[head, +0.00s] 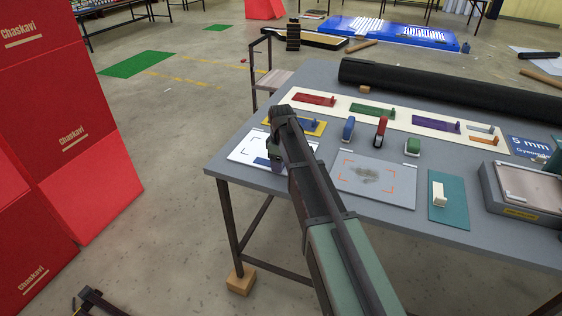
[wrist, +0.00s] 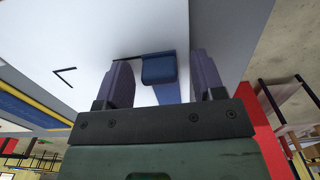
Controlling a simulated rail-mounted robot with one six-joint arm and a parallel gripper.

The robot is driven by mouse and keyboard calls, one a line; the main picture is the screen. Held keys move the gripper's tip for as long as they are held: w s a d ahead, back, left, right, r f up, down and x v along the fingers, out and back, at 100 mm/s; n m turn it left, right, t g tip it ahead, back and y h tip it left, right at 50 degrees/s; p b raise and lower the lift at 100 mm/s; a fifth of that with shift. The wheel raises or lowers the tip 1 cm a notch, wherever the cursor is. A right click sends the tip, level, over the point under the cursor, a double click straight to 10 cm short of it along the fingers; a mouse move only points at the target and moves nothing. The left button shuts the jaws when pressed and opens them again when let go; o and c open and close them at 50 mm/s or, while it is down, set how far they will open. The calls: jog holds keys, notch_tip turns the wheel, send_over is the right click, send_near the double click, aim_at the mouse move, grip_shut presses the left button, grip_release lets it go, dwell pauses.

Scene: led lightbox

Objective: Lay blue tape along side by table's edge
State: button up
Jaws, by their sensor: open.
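In the wrist view, a dark blue block (wrist: 159,69) stands between the two fingers of my gripper (wrist: 163,75), with a gap on each side. A flat blue strip (wrist: 168,93) shows beside it against the white sheet (wrist: 225,35). My gripper is open and low over the sheet. In the head view, the white sheet (head: 243,152) lies at the table's left corner, close to the edge. A piece of blue strip (head: 262,162) shows on it. My arm hides much of the sheet and the gripper (head: 276,152) there.
Right of my arm on the table (head: 290,198) stand a blue stamp (head: 348,128), a red stamp (head: 381,130) and a green stamp (head: 412,147). A grey panel with orange corner marks (head: 350,192) lies in front. A black roll (head: 455,91) lies along the back.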

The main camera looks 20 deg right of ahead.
notch_tip(320, 180, up, 11)
jog(key=p, duration=1)
jog(key=shift+f, duration=0.15)
jog(key=s+a+m, duration=0.2)
jog(key=s+m, duration=0.3)
jog(key=s, duration=0.8)
jog(key=s+a+m, duration=0.2)
jog(key=s+m, duration=0.3)
jog(key=s, duration=0.8)
jog(key=shift+s+a, duration=0.3)
jog(key=shift+s, duration=0.05)
